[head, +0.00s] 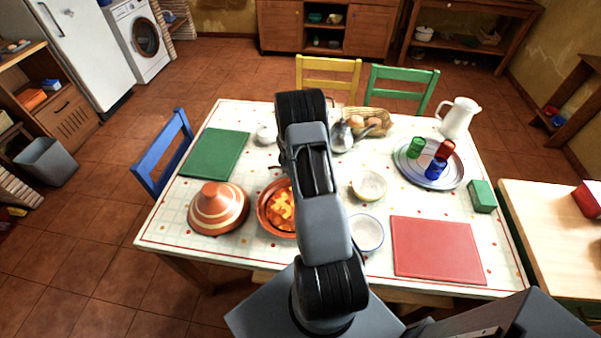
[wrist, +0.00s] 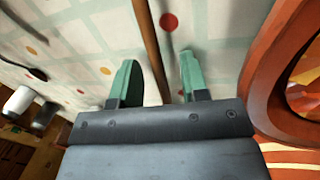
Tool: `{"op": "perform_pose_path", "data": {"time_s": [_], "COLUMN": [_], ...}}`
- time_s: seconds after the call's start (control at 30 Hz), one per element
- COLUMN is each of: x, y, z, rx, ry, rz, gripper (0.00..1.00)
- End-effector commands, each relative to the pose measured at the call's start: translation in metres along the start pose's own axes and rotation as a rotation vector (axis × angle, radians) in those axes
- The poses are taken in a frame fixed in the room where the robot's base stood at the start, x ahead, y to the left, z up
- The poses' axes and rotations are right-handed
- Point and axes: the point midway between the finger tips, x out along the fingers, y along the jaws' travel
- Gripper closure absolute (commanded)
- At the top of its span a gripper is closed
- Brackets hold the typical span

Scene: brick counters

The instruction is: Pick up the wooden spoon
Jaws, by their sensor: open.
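The wooden spoon (wrist: 150,45) shows in the wrist view as a thin brown handle lying along the patterned tablecloth, its top end cut off by the frame edge. My gripper (wrist: 158,60) is open, with its two green fingertips on either side of the handle. The handle runs between them, closer to the left finger. I cannot tell how far the fingertips are above the cloth. In the head view my arm covers the middle of the table, and neither the spoon nor the fingertips can be made out.
An orange dish of food (head: 264,219) lies close to the gripper's right in the wrist view (wrist: 256,70). A striped tagine lid (head: 218,210), green board (head: 215,153), red board (head: 437,250), bowls (head: 367,232), a metal teapot (head: 341,137) and a cup tray (head: 418,177) share the table.

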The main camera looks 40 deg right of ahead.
Motion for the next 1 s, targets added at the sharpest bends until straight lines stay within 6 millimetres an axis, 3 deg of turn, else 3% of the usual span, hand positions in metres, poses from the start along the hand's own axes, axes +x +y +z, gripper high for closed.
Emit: {"op": "perform_pose_path", "data": {"time_s": [0.07, 0.43, 1.0], "x": [0.000, 0.000, -0.010], "y": [0.000, 0.000, 0.002], "z": [0.000, 0.000, 0.000], "rx": [0.000, 0.000, 0.001], "ry": [0.000, 0.000, 0.001], "rz": [0.000, 0.000, 0.001], "gripper": [0.64, 0.99, 1.00]}}
